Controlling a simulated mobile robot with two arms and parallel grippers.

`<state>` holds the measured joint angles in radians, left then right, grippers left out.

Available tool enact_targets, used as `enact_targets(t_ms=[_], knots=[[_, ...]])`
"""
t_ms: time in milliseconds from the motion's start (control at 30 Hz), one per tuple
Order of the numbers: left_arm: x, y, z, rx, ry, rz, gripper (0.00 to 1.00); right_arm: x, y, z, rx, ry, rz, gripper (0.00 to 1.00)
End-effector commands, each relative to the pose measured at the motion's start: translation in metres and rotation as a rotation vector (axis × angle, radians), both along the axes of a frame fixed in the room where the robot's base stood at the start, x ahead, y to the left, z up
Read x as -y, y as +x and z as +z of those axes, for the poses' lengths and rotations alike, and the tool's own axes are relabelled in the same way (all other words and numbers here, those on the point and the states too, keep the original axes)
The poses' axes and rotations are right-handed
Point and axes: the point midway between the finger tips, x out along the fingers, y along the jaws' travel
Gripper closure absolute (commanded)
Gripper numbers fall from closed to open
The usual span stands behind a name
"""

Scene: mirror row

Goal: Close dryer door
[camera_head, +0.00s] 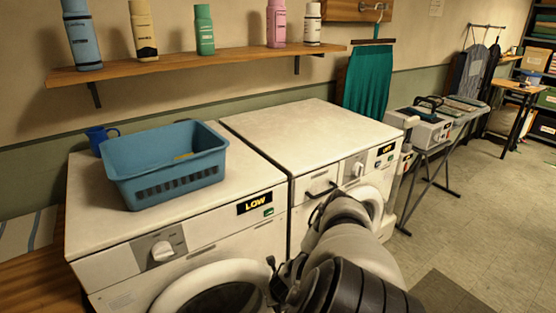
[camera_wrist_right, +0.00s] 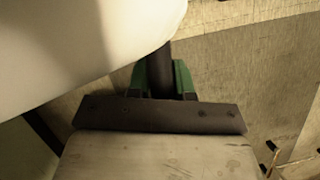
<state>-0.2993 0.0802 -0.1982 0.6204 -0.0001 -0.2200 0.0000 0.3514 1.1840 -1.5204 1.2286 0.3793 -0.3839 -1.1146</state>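Two white front-loading machines stand side by side in the head view; I cannot tell for sure which is the dryer. The left machine (camera_head: 90,225) shows a LOW display, and its round door (camera_head: 180,294) with a white ring is cut off by the bottom edge. The right machine (camera_head: 322,125) has a round door (camera_head: 372,198) partly behind my right arm. Dark parts of my right gripper show low beside the left machine's door. In the right wrist view, the right gripper (camera_wrist_right: 162,78) has green-edged fingers near a white rounded surface (camera_wrist_right: 70,50). A dark cylinder shows between them; whether it is gripped is unclear.
A blue basket (camera_head: 165,180) and a blue mug (camera_head: 97,140) sit on the left machine. A wooden shelf (camera_head: 200,62) with several bottles hangs above. An ironing board (camera_head: 463,112) stands at the right. The floor (camera_head: 475,200) there is mostly open, with a dark mat.

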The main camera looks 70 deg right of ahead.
Motion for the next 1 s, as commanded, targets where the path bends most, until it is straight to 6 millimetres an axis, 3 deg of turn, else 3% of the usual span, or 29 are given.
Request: enact_targets(t_ms=[33, 167, 567, 1000], knots=[[0.0, 0.0, 0.0, 0.0, 0.0, 0.0, 0.05, 0.004, -0.003, 0.0, -0.006, -0.008, -0.006, 0.76], [0.0, 0.0, 0.0, 0.0, 0.001, 0.0, 0.05, 0.003, -0.003, 0.0, -0.004, -0.006, -0.004, 0.56], [0.0, 0.0, 0.002, 0.0, 0.0, -0.002, 0.05, -0.001, -0.002, 0.007, 0.0, 0.0, -0.001, 0.56], [0.0, 0.0, 0.01, 0.0, -0.001, -0.003, 0.05, -0.021, -0.02, 0.071, -0.002, -0.003, -0.002, 0.56]])
